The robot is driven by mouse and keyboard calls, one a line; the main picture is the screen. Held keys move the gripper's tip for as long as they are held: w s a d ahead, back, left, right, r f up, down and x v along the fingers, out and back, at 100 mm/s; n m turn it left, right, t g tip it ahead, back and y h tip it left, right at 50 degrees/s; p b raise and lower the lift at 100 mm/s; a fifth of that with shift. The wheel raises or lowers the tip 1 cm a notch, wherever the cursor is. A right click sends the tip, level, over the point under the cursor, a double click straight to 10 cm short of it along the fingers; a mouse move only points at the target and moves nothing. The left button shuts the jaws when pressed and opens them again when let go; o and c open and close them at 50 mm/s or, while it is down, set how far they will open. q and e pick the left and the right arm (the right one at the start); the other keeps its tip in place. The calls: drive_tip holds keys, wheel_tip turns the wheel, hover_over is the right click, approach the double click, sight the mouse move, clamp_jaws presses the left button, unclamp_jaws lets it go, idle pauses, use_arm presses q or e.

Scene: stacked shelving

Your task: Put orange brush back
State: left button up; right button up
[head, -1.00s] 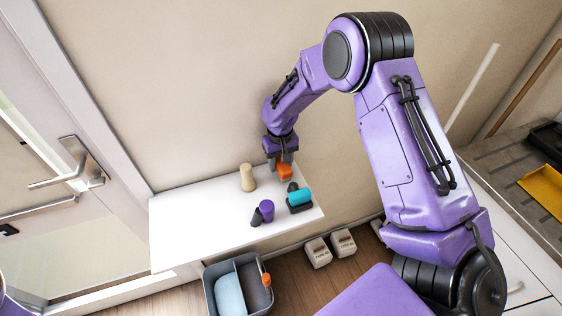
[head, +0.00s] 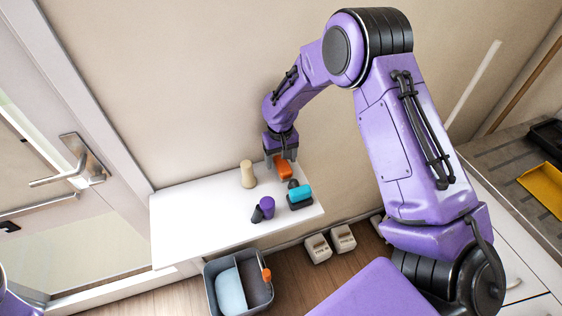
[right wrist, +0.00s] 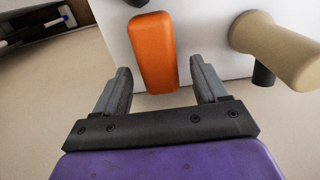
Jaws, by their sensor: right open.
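The orange brush (head: 284,169) lies on the white shelf (head: 200,225), near its back edge by the wall. My right gripper (head: 280,160) is just behind it, fingers pointing down. In the right wrist view, the orange brush (right wrist: 153,50) lies ahead, with its near end between the open fingers of my right gripper (right wrist: 162,84). There is a gap on both sides, and nothing is gripped. My left gripper is out of view.
A teal brush (head: 299,196) stands just in front of the orange one, a purple one (head: 267,207) farther left. A tan peg-shaped object (head: 248,174) stands left; it also shows in the wrist view (right wrist: 270,45). A grey bin (head: 212,294) holding an orange-tipped item is below.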

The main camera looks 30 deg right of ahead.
wheel_tip(320, 180, up, 11)
drive_tip(key=b, duration=0.1)
drive_tip(key=shift+f+b, duration=0.2)
drive_tip(key=shift+b, duration=0.2)
drive_tip(key=shift+s, duration=0.1)
